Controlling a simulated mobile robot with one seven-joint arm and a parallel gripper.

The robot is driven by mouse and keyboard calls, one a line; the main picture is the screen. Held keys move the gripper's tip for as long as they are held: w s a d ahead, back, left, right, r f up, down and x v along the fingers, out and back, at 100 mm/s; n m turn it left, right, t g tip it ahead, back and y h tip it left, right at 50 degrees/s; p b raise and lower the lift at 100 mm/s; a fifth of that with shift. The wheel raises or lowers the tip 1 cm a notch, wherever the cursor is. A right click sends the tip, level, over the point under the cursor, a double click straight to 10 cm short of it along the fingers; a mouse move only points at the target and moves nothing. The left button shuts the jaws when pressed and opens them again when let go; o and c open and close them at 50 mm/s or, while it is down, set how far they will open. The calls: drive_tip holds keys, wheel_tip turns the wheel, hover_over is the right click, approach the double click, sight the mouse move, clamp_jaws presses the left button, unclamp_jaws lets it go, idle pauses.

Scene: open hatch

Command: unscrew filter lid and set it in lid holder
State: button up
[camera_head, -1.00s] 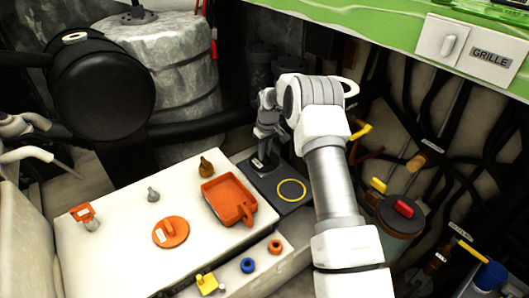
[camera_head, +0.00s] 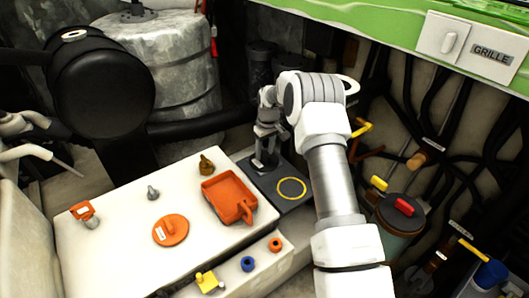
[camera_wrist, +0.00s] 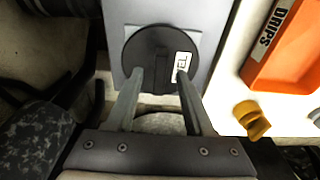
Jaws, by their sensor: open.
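A dark round lid (camera_wrist: 150,58) with a raised bar across it and a small white label lies on a grey plate (camera_wrist: 206,14) in the wrist view. I take it for the filter lid. My gripper (camera_wrist: 159,75) is open, with one fingertip on each side of the bar and a gap to it. In the head view my gripper (camera_head: 264,155) points down over the far-left part of the grey plate (camera_head: 273,180) and mostly hides the dark lid there. A yellow ring (camera_head: 291,178) marks the plate's nearer right part. Whether the fingertips touch the lid is unclear.
An orange tray (camera_head: 230,201) and a brass-coloured fitting (camera_head: 206,165) stand close left of the plate on a white top. An orange disc (camera_head: 171,230) lies farther left.

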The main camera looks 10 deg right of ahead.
sight(268, 157)
wheel_tip(268, 157, up, 16)
drive_tip(key=s+p, duration=0.1)
drive_tip(key=p, duration=0.2)
drive_tip(key=shift+s+d+r, duration=0.2)
drive_tip(key=shift+s+d, duration=0.2)
drive_tip(key=s+a+r+m+t, duration=0.1)
drive_tip(key=s+a+r, duration=0.1)
drive_tip(key=s+r, duration=0.75)
drive_tip(key=s+a+r+m+t, duration=0.1)
drive_tip(key=s+a+r, duration=0.1)
drive_tip(key=s+r, duration=0.75)
drive_tip(key=s+f+m+t, duration=0.1)
drive_tip(key=s+m+t, duration=0.15)
drive_tip(key=s, duration=1.95)
wheel_tip(268, 157, up, 14)
drive_tip(key=p, duration=1.4)
drive_tip(key=shift+w+a+f+h, duration=0.15)
drive_tip(key=shift+a+h, duration=0.15)
drive_tip(key=shift+a, duration=0.15)
drive_tip(key=shift+o, duration=0.2)
